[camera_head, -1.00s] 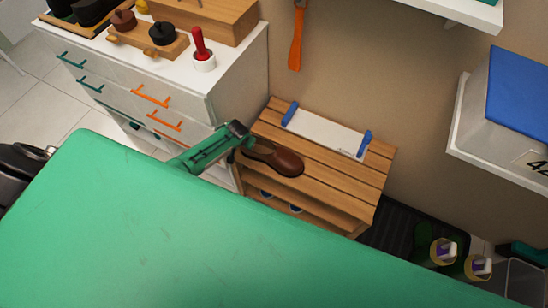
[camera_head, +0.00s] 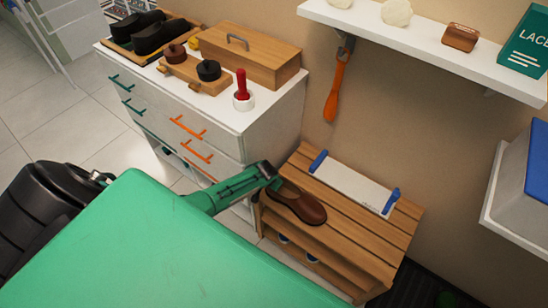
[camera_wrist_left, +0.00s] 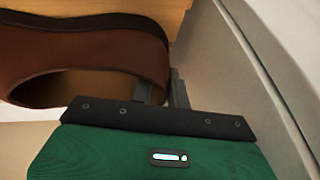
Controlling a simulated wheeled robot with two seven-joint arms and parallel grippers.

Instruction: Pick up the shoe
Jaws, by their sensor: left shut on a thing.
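A brown shoe (camera_head: 300,206) with a dark opening is at the left end of the slatted wooden bench (camera_head: 385,233). I cannot tell whether it rests on the slats or is just above them. My left gripper (camera_head: 272,178) reaches in from the left and is shut on the shoe's rear edge. In the left wrist view the brown shoe (camera_wrist_left: 85,62) fills the upper left, with its rim between the fingers of the left gripper (camera_wrist_left: 165,90). Part of the fingers is hidden by the shoe. My right gripper is not in view.
A white dresser (camera_head: 190,115) stands left of the bench, bearing a wooden box (camera_head: 245,62), dark shoes and a red-handled tool (camera_head: 241,88). A white board with blue ends (camera_head: 352,184) lies at the bench's back. An orange shoehorn (camera_head: 335,95) hangs on the wall.

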